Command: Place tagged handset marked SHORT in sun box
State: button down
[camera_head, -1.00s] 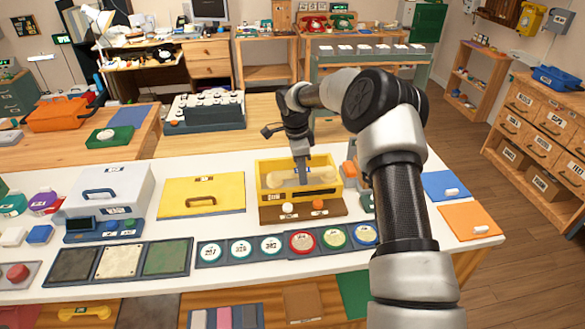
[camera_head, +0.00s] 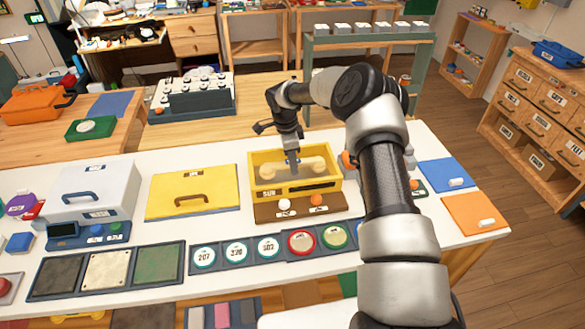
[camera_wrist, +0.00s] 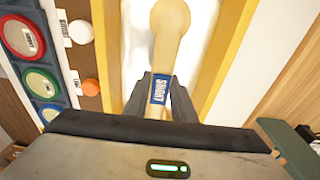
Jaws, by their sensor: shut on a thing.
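The sun box (camera_head: 264,194) is an open yellow box marked SUN on the white table, with a brown base in front. A cream handset (camera_head: 312,164) lies level within the box's walls in the head view; I cannot tell whether it touches the floor. In the wrist view the handset (camera_wrist: 170,38) carries a blue tag (camera_wrist: 158,89) reading SHORT. My gripper (camera_head: 293,172) reaches down into the box and is shut on the handset's middle. In the wrist view my gripper (camera_wrist: 158,100) has a finger on each side of the handle, by the tag.
A yellow panel with a handle (camera_head: 190,180) lies left of the box. A row of round numbered dials (camera_head: 236,252) lies in front. A white knob (camera_head: 284,204) and an orange knob (camera_head: 316,200) sit on the box's base. A white case (camera_head: 95,187) stands further left.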

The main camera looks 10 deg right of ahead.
jog(key=shift+f, duration=1.25)
jog(key=shift+f, duration=0.2)
jog(key=c, duration=1.5)
grip_release()
jog(key=shift+r, duration=0.1)
